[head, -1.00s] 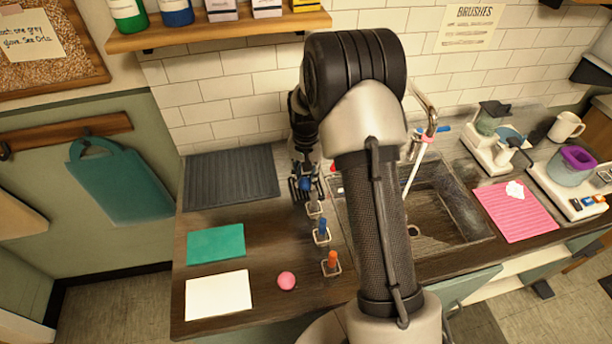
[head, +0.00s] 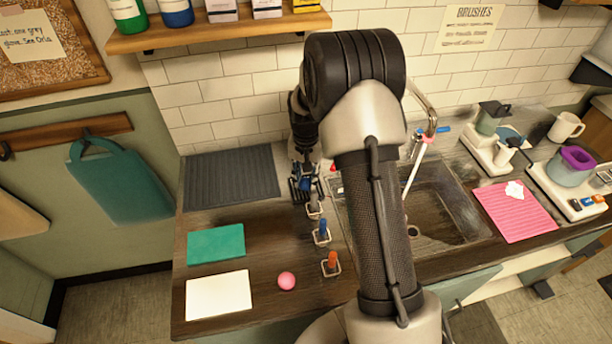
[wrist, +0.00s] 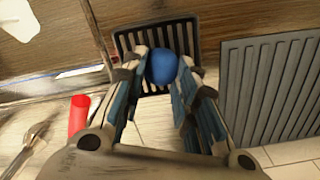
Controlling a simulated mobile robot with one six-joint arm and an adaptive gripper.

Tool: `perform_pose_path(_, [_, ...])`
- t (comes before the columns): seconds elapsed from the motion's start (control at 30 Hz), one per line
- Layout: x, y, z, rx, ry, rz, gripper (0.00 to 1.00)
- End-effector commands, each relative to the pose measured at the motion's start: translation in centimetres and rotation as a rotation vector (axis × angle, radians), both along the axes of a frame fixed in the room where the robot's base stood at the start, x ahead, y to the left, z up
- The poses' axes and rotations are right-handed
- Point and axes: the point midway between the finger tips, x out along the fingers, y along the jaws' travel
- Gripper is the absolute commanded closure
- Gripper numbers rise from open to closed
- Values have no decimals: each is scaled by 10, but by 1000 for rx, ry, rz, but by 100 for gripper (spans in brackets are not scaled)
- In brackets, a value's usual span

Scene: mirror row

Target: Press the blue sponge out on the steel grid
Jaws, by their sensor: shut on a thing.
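The blue sponge (wrist: 163,67) looks like a small round ball and sits between the fingertips of my gripper (wrist: 161,75) in the wrist view. My gripper is shut on it. The dark steel grid (wrist: 185,32) with long slots lies right behind the sponge. I cannot tell whether the sponge touches the grid. In the head view my gripper (head: 305,183) is over the counter left of the sink, with a bit of the blue sponge (head: 305,185) showing. The grid (head: 295,191) is mostly hidden under the gripper there.
A dark ribbed mat (head: 232,178) lies left of the grid. Small square holders with a blue piece (head: 322,227) and an orange piece (head: 332,259) stand in front. A pink ball (head: 286,281), teal cloth (head: 216,244) and white cloth (head: 218,295) lie nearer. The sink (head: 455,225) is right.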

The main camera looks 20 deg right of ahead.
Motion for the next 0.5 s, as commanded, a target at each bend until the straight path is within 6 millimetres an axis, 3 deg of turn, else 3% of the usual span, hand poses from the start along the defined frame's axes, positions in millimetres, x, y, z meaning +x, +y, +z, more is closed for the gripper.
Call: perform_pose_path(0.5, [0,0,44,-1,-1,0,91])
